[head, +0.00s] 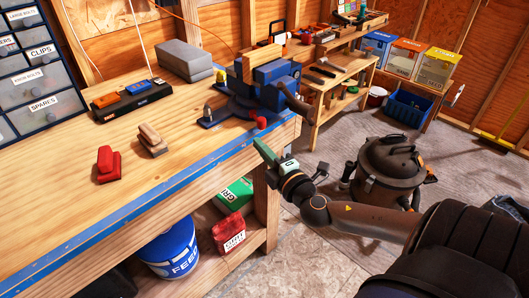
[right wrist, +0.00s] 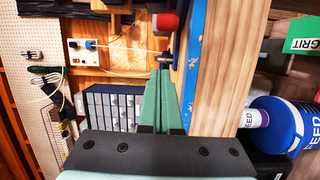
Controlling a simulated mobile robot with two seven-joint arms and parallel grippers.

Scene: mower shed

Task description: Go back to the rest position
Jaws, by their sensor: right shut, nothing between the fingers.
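My right arm comes in from the lower right of the head view. My right gripper (head: 266,152) has green fingers and is at the front right corner of the workbench (head: 60,165), beside its blue front edge. The fingers also show in the right wrist view (right wrist: 163,100), pressed together with nothing between them. The blue vise (head: 268,88) is just beyond the gripper on the bench and holds a wooden block. My left gripper is not in either view.
On the bench are a red block (head: 108,165), a brush-like wooden block (head: 152,140), a black charger strip (head: 132,97), a grey box (head: 184,60) and a drawer cabinet (head: 38,65). A shop vacuum (head: 388,168) stands on the floor behind my right forearm.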

